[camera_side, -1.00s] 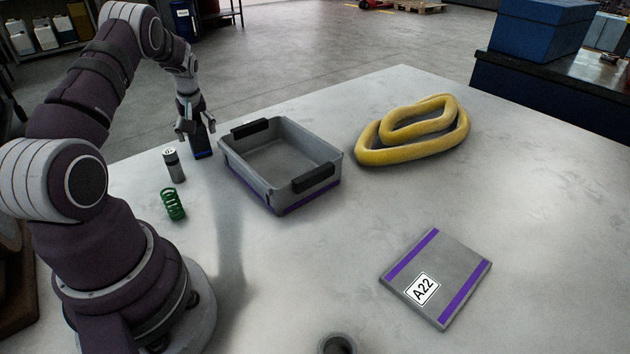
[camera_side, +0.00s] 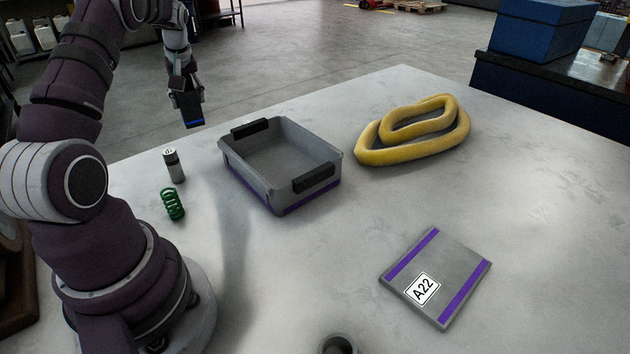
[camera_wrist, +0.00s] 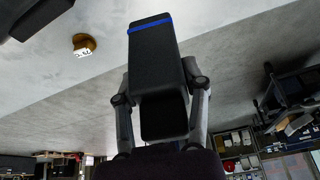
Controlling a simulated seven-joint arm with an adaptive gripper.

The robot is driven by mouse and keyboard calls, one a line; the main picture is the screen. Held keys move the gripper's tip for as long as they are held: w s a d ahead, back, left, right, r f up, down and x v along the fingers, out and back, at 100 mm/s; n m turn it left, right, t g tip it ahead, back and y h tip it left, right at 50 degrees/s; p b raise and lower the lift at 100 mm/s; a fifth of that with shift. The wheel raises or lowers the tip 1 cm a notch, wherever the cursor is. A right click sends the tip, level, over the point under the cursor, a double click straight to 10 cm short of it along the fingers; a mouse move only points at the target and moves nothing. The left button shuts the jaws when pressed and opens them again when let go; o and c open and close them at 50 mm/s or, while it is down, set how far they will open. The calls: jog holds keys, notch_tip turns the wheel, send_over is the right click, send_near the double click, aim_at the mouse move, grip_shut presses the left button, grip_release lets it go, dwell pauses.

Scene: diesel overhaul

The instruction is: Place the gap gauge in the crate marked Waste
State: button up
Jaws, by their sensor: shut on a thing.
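My gripper (camera_side: 187,88) is shut on a dark block with a blue band (camera_side: 191,110). The block hangs above the far left edge of the table, left of and behind the crate. In the wrist view the block (camera_wrist: 158,65) sits between my two fingers (camera_wrist: 161,95). I cannot tell for sure that it is the gap gauge. The crate (camera_side: 248,186) is grey with a purple stripe and black handles; it is open and looks empty. No Waste marking shows on its visible sides.
A small grey cylinder (camera_side: 174,166) and a green spring (camera_side: 172,204) stand left of the crate. A coiled yellow hose (camera_side: 400,155) lies to its right. A grey plate marked A22 (camera_side: 437,277) lies in front. The table between them is clear.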

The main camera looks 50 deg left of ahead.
jog(key=shift+w+d+r+m, duration=0.15)
jog(key=shift+w+d+r, duration=0.2)
jog(key=shift+r, duration=0.2)
jog(key=shift+w+d+r+m, duration=0.15)
jog(key=shift+w+d+r, duration=0.2)
jog(key=shift+r, duration=0.15)
jog(key=w+d+m, duration=0.1)
jog(key=w+d, duration=0.1)
jog(key=w+d+m+t, duration=0.1)
jog(key=w+d, duration=0.1)
jog(key=d, duration=0.1)
jog(key=shift+r, duration=0.2)
jog(key=w+d+m+t+h, duration=0.1)
jog(key=w+d+m, duration=0.35)
jog(key=d, duration=0.65)
send_over(280, 172)
notch_tip(280, 172, down, 10)
jog(key=shift+r, duration=0.1)
jog(key=o, duration=1.2)
